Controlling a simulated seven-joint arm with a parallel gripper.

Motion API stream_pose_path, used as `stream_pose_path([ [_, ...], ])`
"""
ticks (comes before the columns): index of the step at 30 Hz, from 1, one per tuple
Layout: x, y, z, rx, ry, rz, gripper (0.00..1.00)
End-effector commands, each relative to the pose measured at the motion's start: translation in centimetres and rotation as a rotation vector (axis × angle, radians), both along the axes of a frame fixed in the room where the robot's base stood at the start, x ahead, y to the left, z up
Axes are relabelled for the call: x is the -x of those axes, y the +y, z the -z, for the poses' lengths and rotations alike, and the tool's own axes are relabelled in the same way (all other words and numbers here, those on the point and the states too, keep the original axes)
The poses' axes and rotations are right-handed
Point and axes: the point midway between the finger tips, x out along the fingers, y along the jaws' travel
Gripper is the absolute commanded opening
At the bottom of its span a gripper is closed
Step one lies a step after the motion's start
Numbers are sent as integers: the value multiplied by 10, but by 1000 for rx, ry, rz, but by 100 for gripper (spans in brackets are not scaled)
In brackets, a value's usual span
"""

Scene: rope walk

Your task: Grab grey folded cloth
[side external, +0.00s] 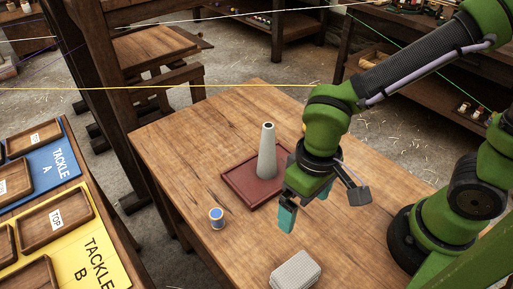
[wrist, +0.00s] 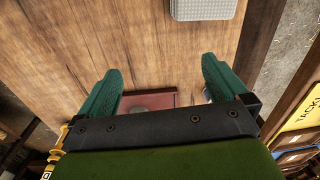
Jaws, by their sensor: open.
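The grey folded cloth (side external: 295,271) lies on the wooden table near the bottom of the side view. It also shows at the top edge of the wrist view (wrist: 203,9), partly cut off. My gripper (side external: 305,208) is above the table, between the cloth and the dark red tray. Its two teal fingers are apart with nothing between them, as the wrist view (wrist: 160,80) also shows. The cloth is apart from the fingers.
A grey cone (side external: 267,152) stands on the dark red tray (side external: 240,187). A small spool with a blue top (side external: 216,218) stands left of it. Blue and yellow tackle boards (side external: 98,262) lie at the left. Table (side external: 185,130) is clear between spool and cloth. Strings cross above.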

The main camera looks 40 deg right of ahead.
Motion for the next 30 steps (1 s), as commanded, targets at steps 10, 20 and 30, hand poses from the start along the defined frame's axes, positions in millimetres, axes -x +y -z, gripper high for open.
stream_pose_path([
  [10,54,73,27,42,146,66,100],
  [20,57,71,51,53,149,129,100],
  [30,64,72,98,52,146,127,100],
])
